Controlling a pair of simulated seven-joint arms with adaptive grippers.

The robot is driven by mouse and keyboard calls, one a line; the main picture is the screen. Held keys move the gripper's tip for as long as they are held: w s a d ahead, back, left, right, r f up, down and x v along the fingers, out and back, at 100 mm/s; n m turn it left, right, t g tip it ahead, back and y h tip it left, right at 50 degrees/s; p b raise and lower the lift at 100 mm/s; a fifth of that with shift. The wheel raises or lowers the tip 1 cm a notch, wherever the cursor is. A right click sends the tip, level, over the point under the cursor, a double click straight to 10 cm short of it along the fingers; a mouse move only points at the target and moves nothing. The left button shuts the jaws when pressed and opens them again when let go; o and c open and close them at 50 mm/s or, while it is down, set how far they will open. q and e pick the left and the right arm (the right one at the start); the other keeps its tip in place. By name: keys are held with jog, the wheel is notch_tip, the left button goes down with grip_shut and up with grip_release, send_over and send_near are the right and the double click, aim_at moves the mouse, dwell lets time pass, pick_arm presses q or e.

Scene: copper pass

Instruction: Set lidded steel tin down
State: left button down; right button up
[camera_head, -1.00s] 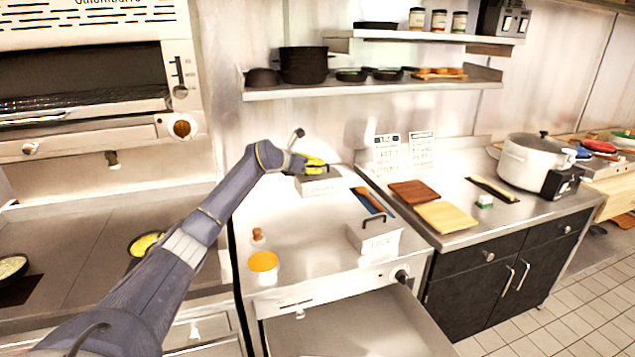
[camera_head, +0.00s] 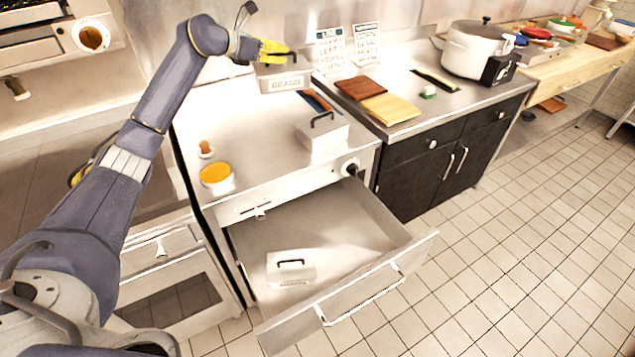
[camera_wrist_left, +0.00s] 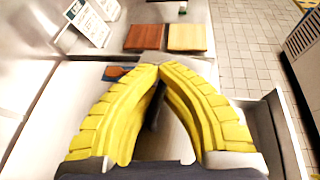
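A lidded steel tin (camera_head: 284,82) with a front label is at the back of the steel counter, under my left gripper (camera_head: 279,54). The yellow fingers are closed at its dark lid handle. In the left wrist view the fingertips (camera_wrist_left: 158,72) meet, with the dark handle (camera_wrist_left: 155,112) between them. I cannot tell whether the tin's base touches the counter. A second lidded tin (camera_head: 322,138) stands at the counter's front right. A third (camera_head: 291,268) lies in the open drawer (camera_head: 345,222). My right gripper is out of view.
A yellow-topped tub (camera_head: 217,178) and a small brown-topped shaker (camera_head: 206,149) stand at the counter's left front. A blue and brown utensil (camera_head: 318,101) lies beside the tins. Cutting boards (camera_head: 390,108) and a white pot (camera_head: 477,47) are right. The counter's middle is clear.

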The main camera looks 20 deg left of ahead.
pick_arm(q)
jog(key=s+d+f+m+g+h, duration=0.2)
jog(key=s+d+f, duration=0.75)
jog(key=s, duration=0.25)
jog(key=s+d+f+m+g+h, duration=0.2)
jog(key=s+d+f+m, duration=0.1)
jog(key=s+d+f, duration=0.7)
jog(key=w+d+f+n+t+y, duration=0.1)
jog(key=w+d+f+n+t, duration=0.1)
jog(key=w+d+f, duration=0.7)
notch_tip(320, 180, down, 3)
jog(key=shift+w+d+r, duration=0.15)
jog(key=shift+d, duration=0.1)
notch_tip(320, 180, down, 20)
jog(key=c, duration=1.6)
grip_release()
